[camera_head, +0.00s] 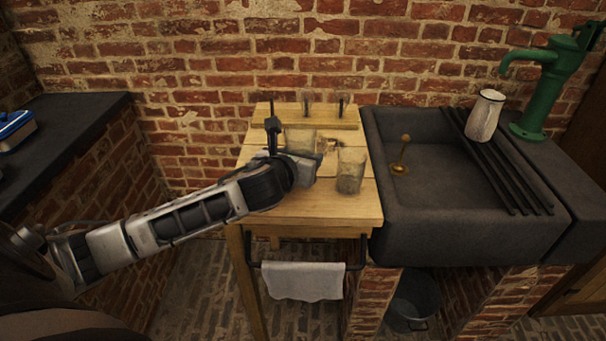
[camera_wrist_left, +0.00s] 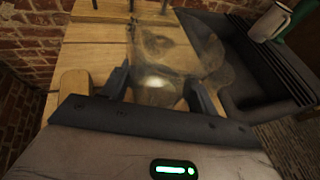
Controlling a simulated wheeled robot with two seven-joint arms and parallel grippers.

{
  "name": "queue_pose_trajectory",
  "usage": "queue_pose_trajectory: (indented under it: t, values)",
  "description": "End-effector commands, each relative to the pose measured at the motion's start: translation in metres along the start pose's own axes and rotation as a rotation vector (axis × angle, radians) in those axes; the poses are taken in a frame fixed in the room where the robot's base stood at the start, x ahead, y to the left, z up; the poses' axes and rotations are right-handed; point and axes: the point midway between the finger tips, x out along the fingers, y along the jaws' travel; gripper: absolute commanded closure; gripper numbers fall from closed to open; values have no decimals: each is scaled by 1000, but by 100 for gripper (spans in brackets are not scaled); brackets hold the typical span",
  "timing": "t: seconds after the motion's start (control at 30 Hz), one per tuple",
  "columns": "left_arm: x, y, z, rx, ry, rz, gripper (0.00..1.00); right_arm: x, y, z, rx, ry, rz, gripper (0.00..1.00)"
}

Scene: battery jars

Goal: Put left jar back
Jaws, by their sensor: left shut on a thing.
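Two clear, smudged glass jars are at the wooden table. The left jar (camera_head: 300,140) is partly hidden behind my left gripper (camera_head: 306,165) in the head view. The right jar (camera_head: 352,171) stands upright near the table's right edge, apart from the gripper. In the left wrist view my left gripper (camera_wrist_left: 160,88) has its two dark fingers on either side of the left jar (camera_wrist_left: 155,62), shut on it. I cannot tell whether the held jar touches the table. My right gripper is not in view.
The wooden table (camera_head: 330,208) has a raised board with upright pegs (camera_head: 300,123) at its back. A dark stone sink (camera_head: 440,215) adjoins on the right, with a white jug (camera_head: 485,116) and green pump (camera_head: 545,90). A white towel (camera_head: 302,282) hangs in front.

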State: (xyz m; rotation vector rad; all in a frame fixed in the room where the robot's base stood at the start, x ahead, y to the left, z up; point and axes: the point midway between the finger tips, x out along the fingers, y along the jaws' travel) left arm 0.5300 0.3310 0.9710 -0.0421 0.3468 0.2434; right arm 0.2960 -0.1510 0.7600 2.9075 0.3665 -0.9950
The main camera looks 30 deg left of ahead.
Motion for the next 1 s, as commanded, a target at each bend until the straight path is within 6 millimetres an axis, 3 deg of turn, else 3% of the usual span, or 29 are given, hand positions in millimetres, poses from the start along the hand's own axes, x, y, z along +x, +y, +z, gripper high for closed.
queue_pose_trajectory:
  t: [0.2, 0.43, 0.6, 1.0]
  values:
    - [36, 4, -23, -1, 0, -1, 71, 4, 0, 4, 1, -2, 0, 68]
    - [52, 6, -33, 0, 0, 0, 71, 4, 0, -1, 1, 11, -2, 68]
    - [59, 6, -56, -1, 3, -1, 71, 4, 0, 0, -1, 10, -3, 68]
    - [61, 6, -61, 3, 0, -2, 71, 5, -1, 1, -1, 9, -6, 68]
